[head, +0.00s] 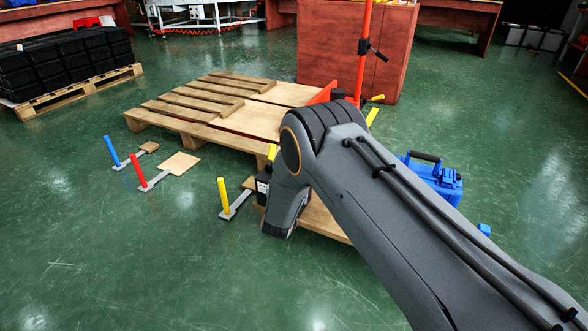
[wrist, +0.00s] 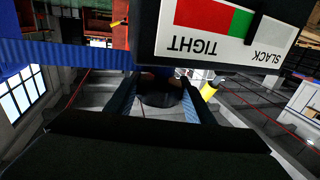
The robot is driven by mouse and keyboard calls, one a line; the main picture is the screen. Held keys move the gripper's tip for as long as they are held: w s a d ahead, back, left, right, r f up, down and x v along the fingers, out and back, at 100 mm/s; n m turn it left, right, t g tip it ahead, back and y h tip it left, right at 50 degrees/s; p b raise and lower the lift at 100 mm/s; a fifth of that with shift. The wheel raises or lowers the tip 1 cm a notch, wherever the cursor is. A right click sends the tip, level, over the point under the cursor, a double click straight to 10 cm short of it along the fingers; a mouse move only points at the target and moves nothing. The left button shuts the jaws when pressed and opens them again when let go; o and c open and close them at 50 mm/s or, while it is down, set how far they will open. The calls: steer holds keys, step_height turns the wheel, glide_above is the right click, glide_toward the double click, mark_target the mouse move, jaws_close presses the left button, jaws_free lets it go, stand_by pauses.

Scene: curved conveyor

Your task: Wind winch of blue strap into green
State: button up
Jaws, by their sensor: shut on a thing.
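A white gauge panel (wrist: 215,50) fills the top of the wrist view, upside down, with a red band, a green band (wrist: 241,21) and the words TIGHT and SLACK. A dark pointer-like part (wrist: 262,24) stands beside the green band on its SLACK side, outside the green. A blue strap (wrist: 65,55) runs level from the left edge to the panel's housing. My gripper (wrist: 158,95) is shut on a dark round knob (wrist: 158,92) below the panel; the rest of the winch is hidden. In the head view my arm hides the gripper and most of the winch.
A wooden pallet (head: 185,128) lies behind my arm. Blue (head: 112,150), red (head: 138,170) and yellow (head: 223,195) upright handles stand on floor plates at left. A blue case (head: 436,180) sits at right.

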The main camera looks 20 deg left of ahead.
steer(key=shift+m+h, duration=0.6)
steer(key=shift+h, duration=0.3)
steer(key=o, duration=1.1)
steer(key=shift+c, duration=0.2)
steer(key=s+p, duration=0.2)
steer(key=s, duration=0.6)
steer(key=shift+d+p, duration=0.25)
steer(key=shift+p, duration=0.15)
